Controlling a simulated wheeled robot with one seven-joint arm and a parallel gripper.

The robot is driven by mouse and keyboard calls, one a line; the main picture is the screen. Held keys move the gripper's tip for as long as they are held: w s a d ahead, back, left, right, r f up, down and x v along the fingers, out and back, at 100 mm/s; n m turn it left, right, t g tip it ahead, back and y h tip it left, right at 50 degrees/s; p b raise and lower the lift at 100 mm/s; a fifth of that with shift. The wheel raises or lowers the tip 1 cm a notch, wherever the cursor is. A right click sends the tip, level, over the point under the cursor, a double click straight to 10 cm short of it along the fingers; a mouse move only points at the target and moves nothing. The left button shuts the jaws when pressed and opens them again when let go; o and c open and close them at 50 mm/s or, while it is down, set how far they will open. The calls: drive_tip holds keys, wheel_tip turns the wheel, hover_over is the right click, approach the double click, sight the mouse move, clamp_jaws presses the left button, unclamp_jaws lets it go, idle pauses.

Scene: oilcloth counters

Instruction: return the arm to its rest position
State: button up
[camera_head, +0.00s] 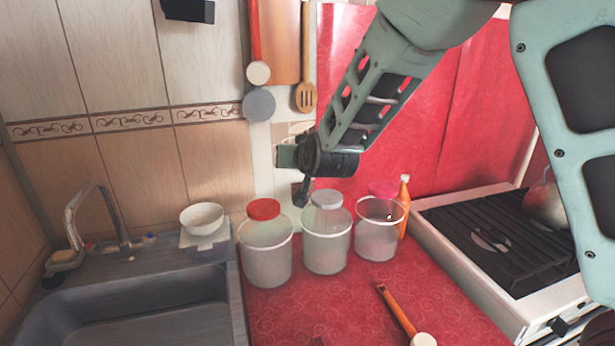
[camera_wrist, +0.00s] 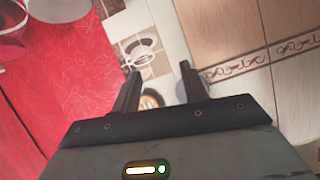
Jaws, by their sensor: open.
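My arm reaches in from the upper right in the head view, above the red counter. My gripper (camera_head: 302,190) is raised over the row of clear containers, near the tiled wall. In the wrist view my gripper (camera_wrist: 160,92) shows two dark fingers spread apart, with nothing held between them. Wall tiles and part of a hanging utensil show beyond the fingers. In the head view the fingers look small and partly overlap the wrist.
Clear containers stand below my gripper: one with a red lid (camera_head: 265,255), one with a grey lid (camera_head: 326,245), one at right (camera_head: 377,235). A stove (camera_head: 500,250) is right, a sink (camera_head: 140,305) left. A wooden-handled utensil (camera_head: 397,310) lies on the red counter (camera_head: 300,310).

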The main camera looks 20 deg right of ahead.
drive_tip(key=s+a+f+n+g+y, duration=0.1)
drive_tip(key=s+a+f+n+g, duration=0.15)
drive_tip(key=s, duration=0.45)
drive_tip(key=s+a+f+n+g+y, duration=0.1)
drive_tip(key=s+a+g, duration=0.15)
drive_tip(key=s, duration=0.45)
drive_tip(key=s+a+f+n+g+y, duration=0.1)
drive_tip(key=s+a+g, duration=0.15)
drive_tip(key=s, duration=0.55)
drive_tip(key=s+d+n+g+h, duration=0.1)
drive_tip(key=s+d+n+g, duration=0.1)
drive_tip(key=s, duration=0.8)
drive_tip(key=s+d+f+n+g+h, duration=0.1)
drive_tip(key=s+d+n+g+h, duration=0.1)
drive_tip(key=s, duration=0.8)
drive_tip(key=shift+d+f+g, duration=0.15)
drive_tip(key=shift+d+g, duration=0.7)
drive_tip(key=shift+d, duration=0.1)
